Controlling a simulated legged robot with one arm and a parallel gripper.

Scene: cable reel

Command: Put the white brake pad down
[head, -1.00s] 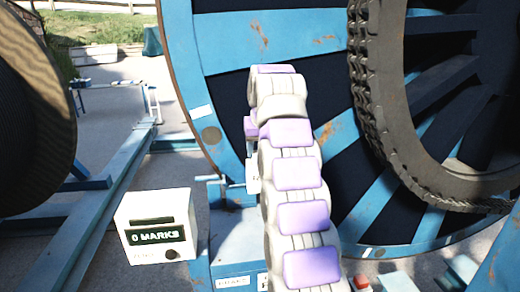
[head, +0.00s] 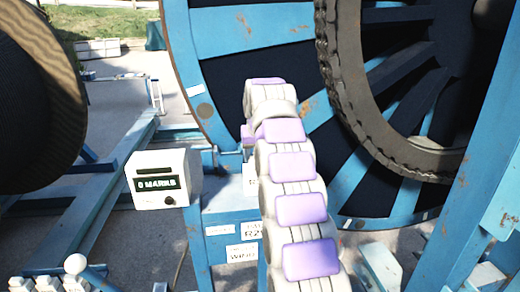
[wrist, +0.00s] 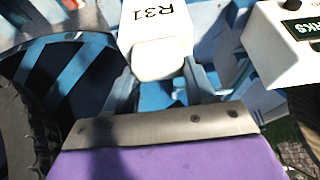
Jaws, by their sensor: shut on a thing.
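The white brake pad (wrist: 160,60) is in the wrist view, between the two jaws of my gripper (wrist: 165,85). It appears to be one piece with the white block marked R31 above it. In the head view a white piece of it (head: 250,180) shows beside my arm, above the blue stand (head: 225,215). My gripper is shut on the pad. In the head view most of my gripper is hidden behind my arm. I cannot tell whether the pad touches anything below it.
A white box reading 0 MARKS (head: 163,178) stands left of the stand. A blue post (head: 455,200) rises at right. White-knobbed levers (head: 76,264) stand at lower left.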

